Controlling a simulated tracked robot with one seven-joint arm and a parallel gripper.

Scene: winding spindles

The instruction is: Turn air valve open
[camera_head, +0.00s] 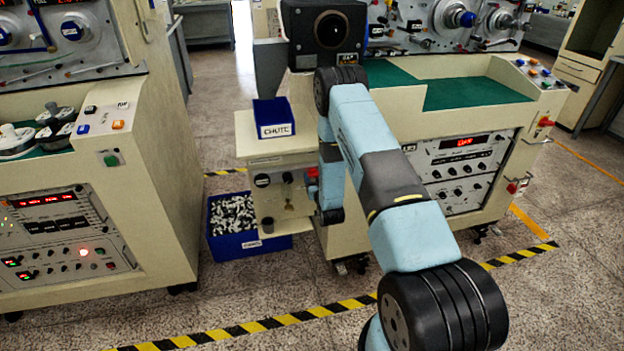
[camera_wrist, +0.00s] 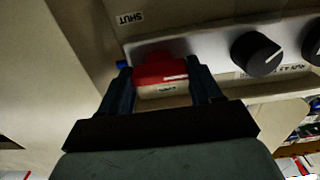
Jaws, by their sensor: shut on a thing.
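The red valve handle (camera_wrist: 162,68) sits at the grey panel strip in the wrist view, with a small white label on its near side. My gripper (camera_wrist: 160,84) is shut on it, one dark finger on each side. A "SHUT" label (camera_wrist: 128,17), upside down in this view, is on the panel to the upper left of the handle. In the head view the red handle (camera_head: 312,174) shows at the right of the cream cabinet's small panel (camera_head: 285,198), beside my blue wrist. My gripper's fingers are hidden or too small to tell there.
A black knob (camera_wrist: 257,53) is close to the right of the handle. In the head view, a blue "CHUTE" box (camera_head: 274,118) is above the panel, and a blue crate (camera_head: 222,247) of small white parts stands on the floor. A control console (camera_head: 145,185) is at left.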

